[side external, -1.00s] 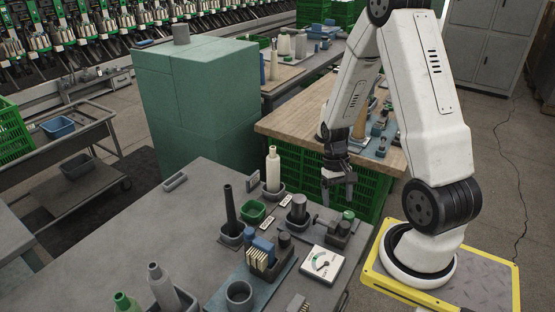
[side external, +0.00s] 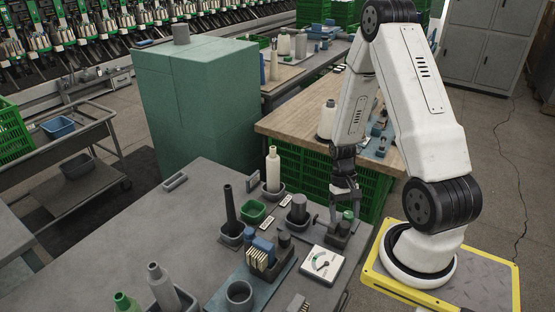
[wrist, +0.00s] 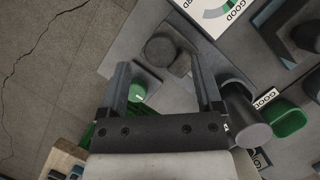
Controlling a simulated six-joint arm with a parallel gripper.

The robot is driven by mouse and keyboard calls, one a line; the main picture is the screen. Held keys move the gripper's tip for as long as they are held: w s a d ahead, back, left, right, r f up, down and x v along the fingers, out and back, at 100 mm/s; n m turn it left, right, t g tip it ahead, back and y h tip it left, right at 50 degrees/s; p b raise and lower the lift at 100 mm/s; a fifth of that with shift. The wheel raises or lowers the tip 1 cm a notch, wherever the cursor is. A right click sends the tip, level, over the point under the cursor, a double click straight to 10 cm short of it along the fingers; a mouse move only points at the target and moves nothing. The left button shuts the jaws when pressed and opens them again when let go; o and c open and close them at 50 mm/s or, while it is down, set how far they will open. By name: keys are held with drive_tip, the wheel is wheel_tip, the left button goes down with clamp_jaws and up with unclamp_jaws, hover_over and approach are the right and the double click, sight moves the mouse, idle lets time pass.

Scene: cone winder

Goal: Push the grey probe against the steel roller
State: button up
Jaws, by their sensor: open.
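My gripper (side external: 346,206) is open and points down over the small grey fixture at the table's right edge. In the wrist view its two fingers (wrist: 163,78) stand apart. Between and beyond them is a grey block with a green spot (wrist: 138,92), which looks like the probe; its green top shows in the side view (side external: 348,215). A dark round cylinder (wrist: 160,50) on the fixture base, also seen from the side (side external: 343,227), may be the steel roller. Neither is clearly labelled, and I cannot tell whether they touch. The fingers partly hide the fixture.
A white dial gauge (side external: 322,263) stands just in front of the fixture. A grey cup with a cylinder (side external: 298,212) and a green bin (side external: 252,212) stand to its left. A card rack (side external: 262,257) is nearby. The table's back left is mostly clear.

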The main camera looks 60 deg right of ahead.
sight(345, 224)
drive_tip(key=shift+x, duration=1.9)
clamp_jaws()
